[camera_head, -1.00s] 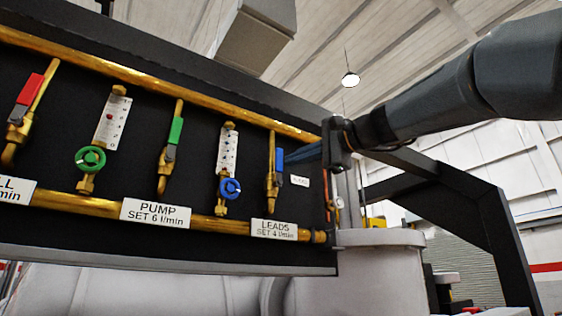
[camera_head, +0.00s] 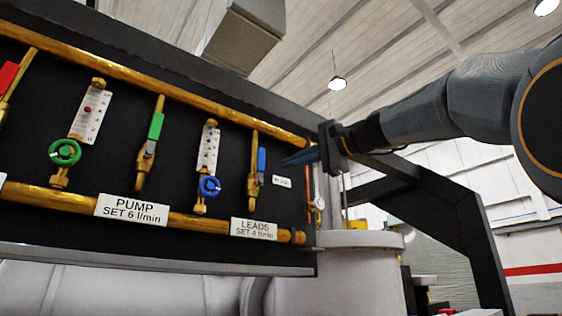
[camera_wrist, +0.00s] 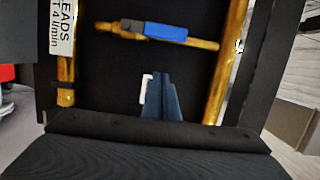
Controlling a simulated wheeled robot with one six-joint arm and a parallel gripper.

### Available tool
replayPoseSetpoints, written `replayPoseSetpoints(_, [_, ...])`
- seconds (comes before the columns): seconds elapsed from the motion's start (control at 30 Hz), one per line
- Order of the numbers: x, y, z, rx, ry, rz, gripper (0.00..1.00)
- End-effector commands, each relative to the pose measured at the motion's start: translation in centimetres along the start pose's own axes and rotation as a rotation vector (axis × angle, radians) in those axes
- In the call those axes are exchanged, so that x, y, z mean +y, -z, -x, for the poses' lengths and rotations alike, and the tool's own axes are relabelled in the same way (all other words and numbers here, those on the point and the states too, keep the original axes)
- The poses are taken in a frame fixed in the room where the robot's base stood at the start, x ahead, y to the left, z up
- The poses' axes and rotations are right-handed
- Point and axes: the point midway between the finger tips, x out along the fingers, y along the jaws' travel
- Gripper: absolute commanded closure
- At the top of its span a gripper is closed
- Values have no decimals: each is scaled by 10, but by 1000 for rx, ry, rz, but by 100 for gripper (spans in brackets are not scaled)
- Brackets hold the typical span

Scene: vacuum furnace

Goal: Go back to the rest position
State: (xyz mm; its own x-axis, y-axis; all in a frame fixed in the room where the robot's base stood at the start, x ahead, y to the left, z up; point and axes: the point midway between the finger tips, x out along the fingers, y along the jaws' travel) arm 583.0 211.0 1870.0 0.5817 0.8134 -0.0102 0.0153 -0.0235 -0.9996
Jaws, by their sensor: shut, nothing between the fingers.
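My gripper (camera_head: 284,162) points left at the right end of the black valve panel, its blue fingers together and empty. In the wrist view its fingertips (camera_wrist: 161,76) show over the bare black panel, below the blue valve handle (camera_wrist: 166,33). In the head view the blue handle (camera_head: 262,160) of the LEADS valve is upright, in line with its brass pipe. The fingertips are a little right of it, apart from it, over the small white tag (camera_head: 282,181). In the wrist view the fingers partly cover this tag (camera_wrist: 147,88).
The panel carries brass pipes (camera_head: 150,208), a green lever (camera_head: 156,126), a green knob (camera_head: 64,152), a blue knob (camera_head: 209,187) and a red handle at the left edge. A pale cylinder (camera_head: 340,275) and a black frame (camera_head: 470,225) stand at the right.

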Motion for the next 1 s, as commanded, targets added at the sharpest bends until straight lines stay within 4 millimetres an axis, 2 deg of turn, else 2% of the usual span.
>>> replayPoseSetpoints(0.03, [2, -1, 14, 5, 4, 6, 100])
replayPoseSetpoints(0.2, [4, -3, 48, -1, 3, 5, 100])
replayPoseSetpoints(0.43, [2, -4, 80, -3, 3, 4, 100])
replayPoseSetpoints(0.63, [1, -4, 90, -4, 1, 3, 100])
replayPoseSetpoints(0.87, [3, -3, 90, -2, -1, 1, 100])
replayPoseSetpoints(0.97, [19, 8, 85, 14, -23, -7, 100])
replayPoseSetpoints(1.0, [31, 16, 82, 29, -41, -13, 100])
